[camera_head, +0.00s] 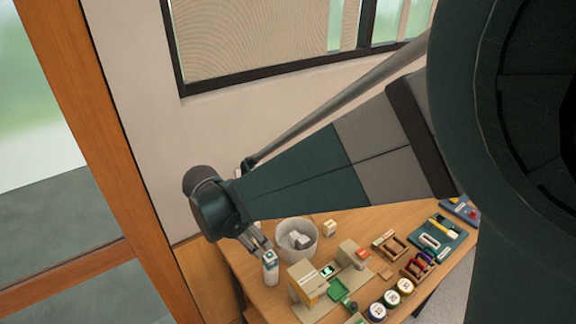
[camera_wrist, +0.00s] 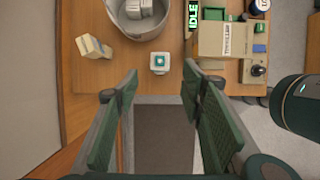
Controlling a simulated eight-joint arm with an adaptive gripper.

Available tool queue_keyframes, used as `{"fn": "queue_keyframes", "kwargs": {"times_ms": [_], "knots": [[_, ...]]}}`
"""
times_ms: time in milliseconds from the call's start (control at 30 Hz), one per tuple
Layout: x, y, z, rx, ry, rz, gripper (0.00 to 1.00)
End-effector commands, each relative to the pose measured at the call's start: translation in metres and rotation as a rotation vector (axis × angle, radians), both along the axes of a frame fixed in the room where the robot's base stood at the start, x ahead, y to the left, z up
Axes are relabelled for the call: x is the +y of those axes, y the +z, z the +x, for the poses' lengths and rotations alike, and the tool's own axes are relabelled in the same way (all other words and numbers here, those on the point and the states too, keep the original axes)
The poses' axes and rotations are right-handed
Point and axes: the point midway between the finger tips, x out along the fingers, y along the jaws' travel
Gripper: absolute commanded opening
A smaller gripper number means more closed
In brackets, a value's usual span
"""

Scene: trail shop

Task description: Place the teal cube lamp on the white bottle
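The white bottle (camera_head: 271,276) stands upright near the table's left front edge in the head view. A small white cube with a teal face, the teal cube lamp (camera_head: 269,257), appears to sit on its top. In the wrist view the lamp (camera_wrist: 159,61) shows from above with its teal square glowing, and it hides most of the bottle. My gripper (camera_head: 264,247) is just above and beside the lamp. In the wrist view my gripper (camera_wrist: 161,82) is open, its fingers well apart with nothing between them, and the lamp lies beyond the fingertips.
A pale bucket (camera_head: 281,247) with grey objects inside stands behind the bottle. A cardboard box (camera_head: 305,283) is to its right. A small beige carton (camera_head: 329,228) is at the back.

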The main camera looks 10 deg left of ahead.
Motion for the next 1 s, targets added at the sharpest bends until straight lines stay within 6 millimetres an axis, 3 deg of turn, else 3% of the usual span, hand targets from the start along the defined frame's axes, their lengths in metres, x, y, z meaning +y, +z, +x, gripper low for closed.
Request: {"fn": "queue_keyframes", "kwargs": {"times_ms": [667,867,1000], "knots": [[-0.008,0.004,0.002,-0.007,-0.028,0.014,0.39],[-0.035,0.02,0.007,-0.031,-0.125,0.067,0.39],[-0.064,0.035,0.011,-0.058,-0.234,0.125,0.39]]}}
